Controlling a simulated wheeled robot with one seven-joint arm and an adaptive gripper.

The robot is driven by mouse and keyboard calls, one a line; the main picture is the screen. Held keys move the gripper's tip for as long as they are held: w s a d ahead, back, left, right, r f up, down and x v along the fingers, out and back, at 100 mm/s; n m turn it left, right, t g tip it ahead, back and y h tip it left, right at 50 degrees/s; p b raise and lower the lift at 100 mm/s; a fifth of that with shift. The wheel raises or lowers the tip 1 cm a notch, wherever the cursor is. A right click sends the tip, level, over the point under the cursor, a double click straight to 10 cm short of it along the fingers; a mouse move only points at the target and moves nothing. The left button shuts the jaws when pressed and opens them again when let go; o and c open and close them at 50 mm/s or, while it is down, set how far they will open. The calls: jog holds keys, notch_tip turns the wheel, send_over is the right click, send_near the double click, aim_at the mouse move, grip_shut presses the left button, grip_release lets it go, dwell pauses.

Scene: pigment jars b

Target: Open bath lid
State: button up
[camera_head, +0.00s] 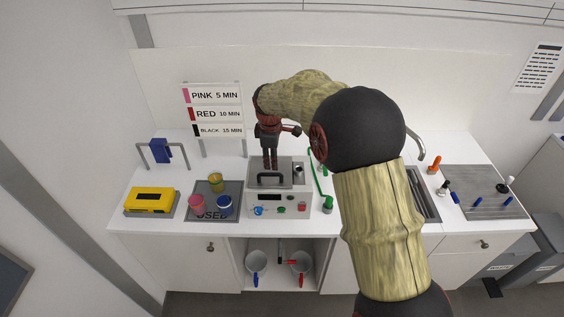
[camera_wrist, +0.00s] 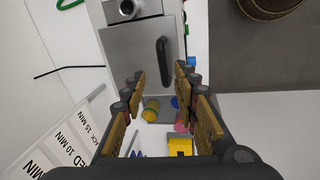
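The bath (camera_head: 278,205) is a grey-white metal box on the counter with a grey lid (camera_head: 290,180) on top. A black bar handle (camera_head: 270,178) stands on the lid. The lid looks shut. My gripper (camera_head: 270,164) points down above and behind the handle in the head view. In the wrist view the handle (camera_wrist: 164,60) lies just ahead of my gripper (camera_wrist: 161,78), roughly between the lines of the fingers. The fingers are apart with nothing between them. I cannot tell whether a fingertip touches the handle.
A round metal fitting (camera_head: 298,169) sits beside the lid's handle. A green hose (camera_head: 319,184) runs right of the bath. Coloured jars (camera_head: 216,182) stand on a grey mat (camera_head: 231,190) to the left, beside a yellow device (camera_head: 150,200). A time sign (camera_head: 213,110) stands behind.

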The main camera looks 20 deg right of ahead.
aim_at(272, 174)
jog(key=shift+n, duration=0.7)
jog(key=f, duration=0.5)
jog(key=w+f, duration=0.1)
jog(key=f, duration=0.1)
jog(key=shift+w+d+f+p, duration=0.1)
jog(key=shift+f+p, duration=0.25)
jog(key=c, duration=0.8)
